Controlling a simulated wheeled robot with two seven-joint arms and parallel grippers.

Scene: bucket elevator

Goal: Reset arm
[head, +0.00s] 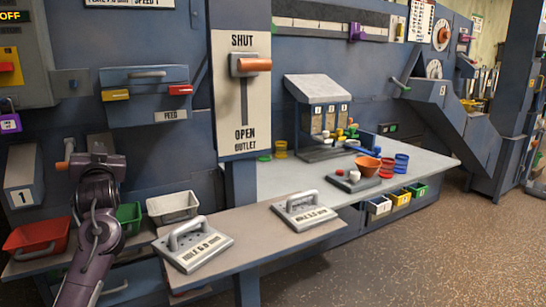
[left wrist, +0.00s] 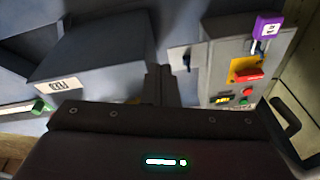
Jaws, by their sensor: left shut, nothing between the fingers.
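My left arm rises from the bottom left of the head view, and its gripper (head: 100,147) is in front of the blue machine, above the small bins. In the left wrist view the fingers (left wrist: 160,82) are together with nothing between them. The fingertips are small and dark in the head view. My right gripper is in neither view.
A red bin (head: 36,236), a green bin (head: 130,215) and a white bin (head: 172,206) stand beside or behind my left arm. Two handled plates, one nearer (head: 193,245) and one farther (head: 301,210), lie on the bench. The outlet lever (head: 250,65) is at SHUT. A control box with a purple padlock (left wrist: 266,27) shows in the left wrist view. Floor at right is clear.

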